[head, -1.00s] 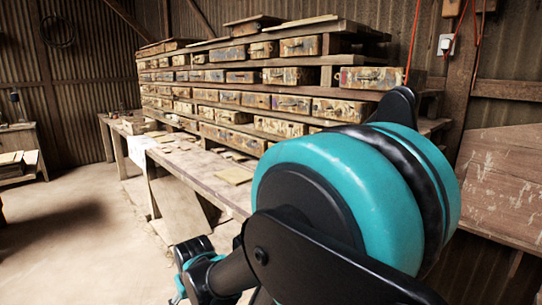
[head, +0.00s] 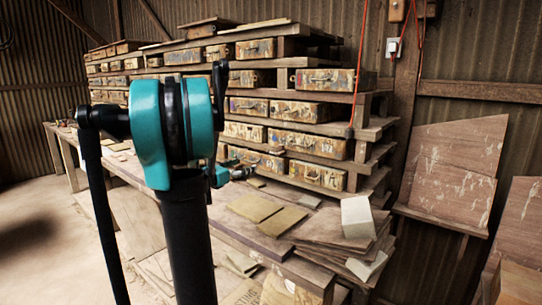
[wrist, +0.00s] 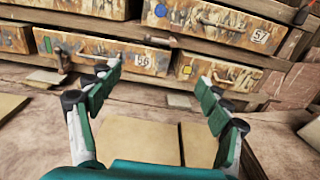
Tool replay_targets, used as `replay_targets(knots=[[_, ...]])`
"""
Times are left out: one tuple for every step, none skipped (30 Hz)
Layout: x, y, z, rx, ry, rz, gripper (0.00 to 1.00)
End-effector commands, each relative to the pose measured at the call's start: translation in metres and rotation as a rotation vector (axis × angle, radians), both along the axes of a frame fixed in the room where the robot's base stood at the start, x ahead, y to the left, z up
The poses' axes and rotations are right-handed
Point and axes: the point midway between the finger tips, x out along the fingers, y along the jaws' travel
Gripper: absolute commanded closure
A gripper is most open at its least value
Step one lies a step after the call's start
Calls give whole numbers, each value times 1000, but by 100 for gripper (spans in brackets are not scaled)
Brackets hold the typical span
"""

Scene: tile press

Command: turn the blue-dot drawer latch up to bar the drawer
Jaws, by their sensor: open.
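In the wrist view a worn drawer numbered 57 with a blue dot (wrist: 161,10) sits in the upper row, with a curved handle on its front. A small pale piece (wrist: 160,41), which looks like its latch, lies roughly flat on the rail below the drawer's left end. My gripper (wrist: 158,82) is open and empty. Its fingers point toward the rack, below and in front of that piece, apart from it as far as I can see. The gripper also shows small in the head view (head: 236,173), in front of the lower drawers, partly hidden by my arm.
Below are a green-dot drawer (wrist: 110,52) and a yellow-dot drawer (wrist: 222,76). Flat tiles (head: 255,207) lie on the bench under my gripper. A pale block (head: 358,217) and stacked boards stand at the bench's right end. A red cord (head: 358,60) hangs beside the rack.

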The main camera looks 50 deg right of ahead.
Motion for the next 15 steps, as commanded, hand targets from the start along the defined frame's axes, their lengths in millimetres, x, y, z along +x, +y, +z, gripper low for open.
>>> replay_targets(knots=[[0,-4,2,-11,15,-3,22],[1,-6,3,-15,21,-3,22],[1,-9,4,-16,24,-3,22],[1,-11,3,-16,24,-3,22],[1,-14,3,-16,23,-3,22],[1,-20,3,-15,23,-5,22],[2,-25,3,-15,22,-5,22],[2,-30,3,-15,22,-5,22],[3,-37,3,-15,21,-5,22],[3,-43,3,-15,21,-6,22],[4,-49,3,-14,21,-5,22],[4,-57,3,-14,20,-6,22],[4,-63,3,-14,20,-6,22],[5,-69,3,-14,20,-5,22],[6,-77,3,-14,20,-6,22]])
